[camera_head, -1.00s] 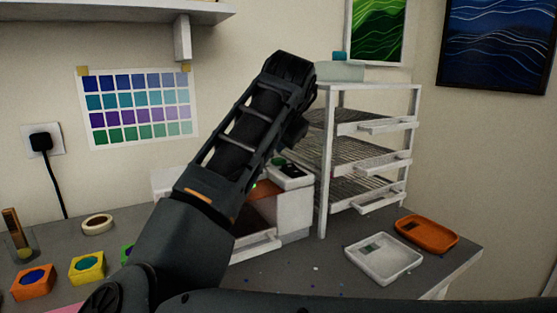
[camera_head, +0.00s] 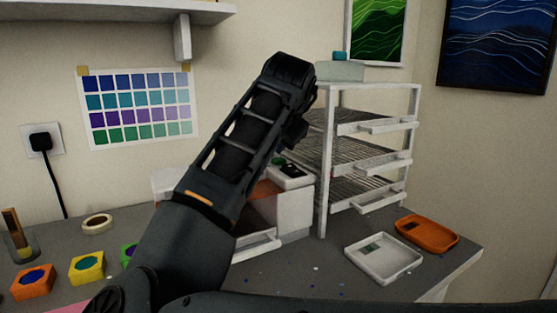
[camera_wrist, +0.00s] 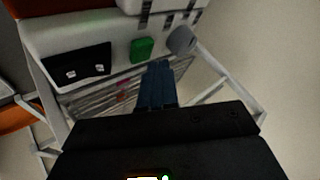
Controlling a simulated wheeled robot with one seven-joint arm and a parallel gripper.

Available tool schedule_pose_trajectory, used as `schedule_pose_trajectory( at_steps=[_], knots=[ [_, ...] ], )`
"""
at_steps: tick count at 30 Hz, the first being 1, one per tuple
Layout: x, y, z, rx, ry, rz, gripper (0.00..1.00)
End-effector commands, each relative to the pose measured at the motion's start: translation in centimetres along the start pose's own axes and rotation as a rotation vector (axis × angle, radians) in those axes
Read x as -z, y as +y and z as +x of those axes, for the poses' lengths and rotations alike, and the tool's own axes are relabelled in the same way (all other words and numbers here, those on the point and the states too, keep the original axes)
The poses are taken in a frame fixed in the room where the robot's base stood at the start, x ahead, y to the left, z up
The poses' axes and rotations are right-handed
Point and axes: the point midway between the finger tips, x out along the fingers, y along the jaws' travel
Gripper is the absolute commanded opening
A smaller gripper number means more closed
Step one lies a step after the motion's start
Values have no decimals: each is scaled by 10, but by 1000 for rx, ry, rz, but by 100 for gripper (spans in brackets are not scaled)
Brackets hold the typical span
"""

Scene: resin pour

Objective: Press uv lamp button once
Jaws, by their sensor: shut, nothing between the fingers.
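The UV lamp (camera_head: 294,210) is a white box with an orange front window, on the bench behind my arm. Its top panel carries a green button (camera_head: 278,161) and a black display (camera_head: 292,171). In the wrist view the green button (camera_wrist: 142,49) sits between the black display (camera_wrist: 77,65) and a grey knob (camera_wrist: 181,39). My gripper (camera_wrist: 157,68) is shut and empty, its dark blue fingertips just below the button in that picture. I cannot tell whether they touch it. My arm hides the fingers in the head view.
A white wire rack (camera_head: 325,165) stands right of the lamp. A white tray (camera_head: 384,275) and an orange tray (camera_head: 428,247) lie in front of it. Colour pots, including a yellow one (camera_head: 88,282), and a tape roll (camera_head: 97,223) are at left. A shelf (camera_head: 130,12) hangs above.

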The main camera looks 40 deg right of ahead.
Motion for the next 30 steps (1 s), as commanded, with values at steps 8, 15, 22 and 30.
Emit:
schedule_pose_trajectory(
  at_steps=[8,15,22,30],
  knots=[
    [-3,3,4,1,0,0,0],
    [-3,3,4,1,0,0,0],
    [-4,4,6,0,0,0,0],
    [-5,6,8,0,0,0,0]
  ],
)
